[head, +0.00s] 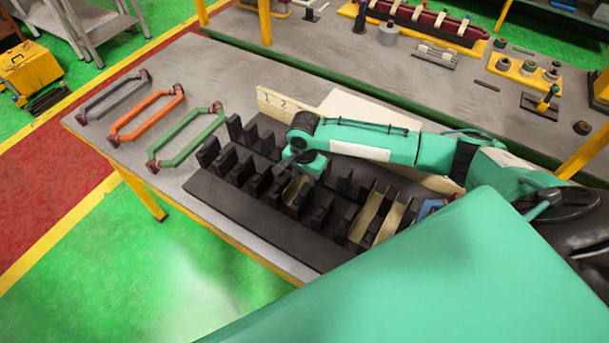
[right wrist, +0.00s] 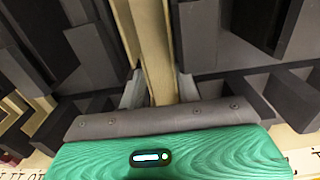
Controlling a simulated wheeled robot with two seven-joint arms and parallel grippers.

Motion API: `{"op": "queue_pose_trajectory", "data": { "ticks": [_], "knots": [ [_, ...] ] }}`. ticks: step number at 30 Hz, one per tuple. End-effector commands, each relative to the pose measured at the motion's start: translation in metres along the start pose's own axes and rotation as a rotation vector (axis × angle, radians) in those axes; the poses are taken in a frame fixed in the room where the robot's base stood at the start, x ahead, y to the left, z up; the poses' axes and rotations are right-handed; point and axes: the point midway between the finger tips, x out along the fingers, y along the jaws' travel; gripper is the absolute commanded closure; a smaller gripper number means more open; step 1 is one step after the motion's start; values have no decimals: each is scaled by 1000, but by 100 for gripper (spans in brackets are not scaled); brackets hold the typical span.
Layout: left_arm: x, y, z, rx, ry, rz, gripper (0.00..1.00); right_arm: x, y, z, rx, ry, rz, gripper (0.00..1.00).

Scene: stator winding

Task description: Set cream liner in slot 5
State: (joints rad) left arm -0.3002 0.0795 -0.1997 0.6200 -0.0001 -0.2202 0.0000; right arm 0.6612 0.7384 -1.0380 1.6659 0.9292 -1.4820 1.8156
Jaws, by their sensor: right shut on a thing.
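My right gripper (head: 301,176) is over the middle of the black toothed stator block (head: 235,200). In the right wrist view, its two fingers (right wrist: 159,90) are shut on a cream liner (right wrist: 153,45), a long narrow channel running away between dark teeth. Part of this liner (head: 294,190) shows below the gripper in the head view. It is among the teeth, but its depth and slot number cannot be told. Two more cream liners (head: 369,214) (head: 388,224) lie in slots further right. My left gripper is not in view.
Grey (head: 113,95), orange (head: 146,115) and green (head: 187,137) coil frames lie left of the block. A cream board (head: 273,104) numbered 1 and 2 stands behind it; my right arm hides its other numbers. A blue part (head: 430,207) is at the right end.

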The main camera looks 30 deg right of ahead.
Motion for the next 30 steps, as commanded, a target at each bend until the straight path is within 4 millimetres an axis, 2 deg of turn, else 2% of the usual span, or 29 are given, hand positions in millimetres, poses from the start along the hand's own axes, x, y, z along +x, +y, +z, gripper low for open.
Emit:
{"op": "queue_pose_trajectory", "data": {
  "ticks": [13, 14, 17, 30],
  "knots": [
    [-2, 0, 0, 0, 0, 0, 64, 3, 0, 0, 0, 0, 0, 80],
    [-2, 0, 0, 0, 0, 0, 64, 3, 0, 0, 0, 0, 0, 61],
    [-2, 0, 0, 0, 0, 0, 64, 3, 0, 0, 0, 0, 0, 41],
    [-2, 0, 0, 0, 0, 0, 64, 3, 0, 0, 0, 1, 0, 41]
  ]
}}
